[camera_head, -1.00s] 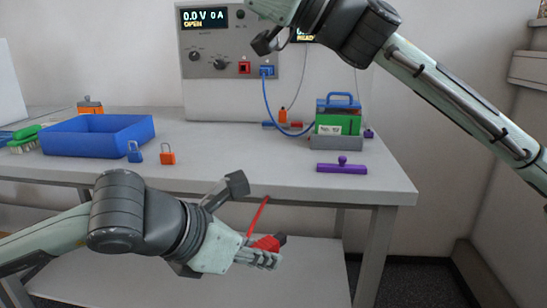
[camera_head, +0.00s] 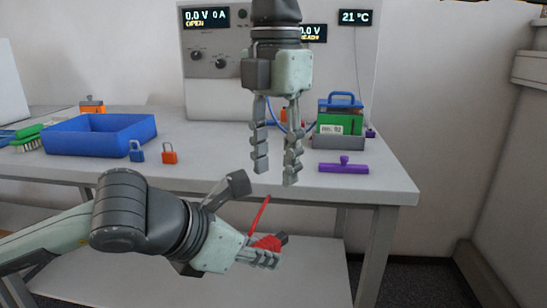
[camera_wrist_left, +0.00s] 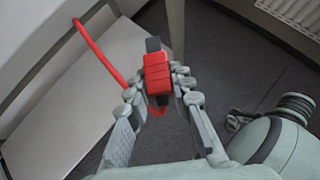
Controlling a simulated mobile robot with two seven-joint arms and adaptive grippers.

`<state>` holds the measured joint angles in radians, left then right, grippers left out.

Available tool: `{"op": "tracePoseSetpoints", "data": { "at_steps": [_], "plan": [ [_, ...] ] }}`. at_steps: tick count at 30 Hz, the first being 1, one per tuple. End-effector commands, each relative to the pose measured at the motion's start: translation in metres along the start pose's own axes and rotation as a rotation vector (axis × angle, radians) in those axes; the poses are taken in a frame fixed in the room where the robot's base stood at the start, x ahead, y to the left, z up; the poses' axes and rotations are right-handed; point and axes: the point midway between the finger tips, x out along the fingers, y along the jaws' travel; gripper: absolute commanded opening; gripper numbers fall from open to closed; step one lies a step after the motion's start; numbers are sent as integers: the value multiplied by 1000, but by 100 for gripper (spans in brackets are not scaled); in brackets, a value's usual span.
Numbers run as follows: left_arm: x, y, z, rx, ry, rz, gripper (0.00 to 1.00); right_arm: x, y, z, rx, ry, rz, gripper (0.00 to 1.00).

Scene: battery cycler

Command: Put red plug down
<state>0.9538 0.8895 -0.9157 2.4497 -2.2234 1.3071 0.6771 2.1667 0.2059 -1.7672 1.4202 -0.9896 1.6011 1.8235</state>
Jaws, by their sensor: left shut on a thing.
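The red plug (camera_wrist_left: 158,78) is held between the fingers of my left gripper (camera_wrist_left: 160,95) in the left wrist view. In the head view the red plug (camera_head: 268,243) shows partly behind the fingers of my left gripper (camera_head: 262,257), in front of and below the table's front edge. A red cable (camera_head: 259,215) runs up from it toward the table edge. My right gripper (camera_head: 277,172) hangs pointing down over the front part of the table, its two fingers apart with nothing between them.
A blue tray (camera_head: 62,149), a blue padlock (camera_head: 137,152) and an orange padlock (camera_head: 169,154) are on the left of the table (camera_head: 230,170). The cycler (camera_head: 215,85) stands behind.

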Motion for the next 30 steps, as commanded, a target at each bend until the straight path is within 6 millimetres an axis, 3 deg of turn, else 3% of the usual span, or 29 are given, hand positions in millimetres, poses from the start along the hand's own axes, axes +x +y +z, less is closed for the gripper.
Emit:
{"op": "tracePoseSetpoints", "data": {
  "at_steps": [18, 24, 30],
  "plan": [
    [0, 0, 0, 0, -1, 0, 6, 100, -1, 0, -2, 1, -3, 39],
    [-1, 0, 2, 1, -5, -1, 6, 116, -1, 0, -1, 2, -3, 39],
    [-1, -1, 3, 2, -8, -2, 6, 119, -1, -1, -2, 2, -3, 39]
  ]
}}
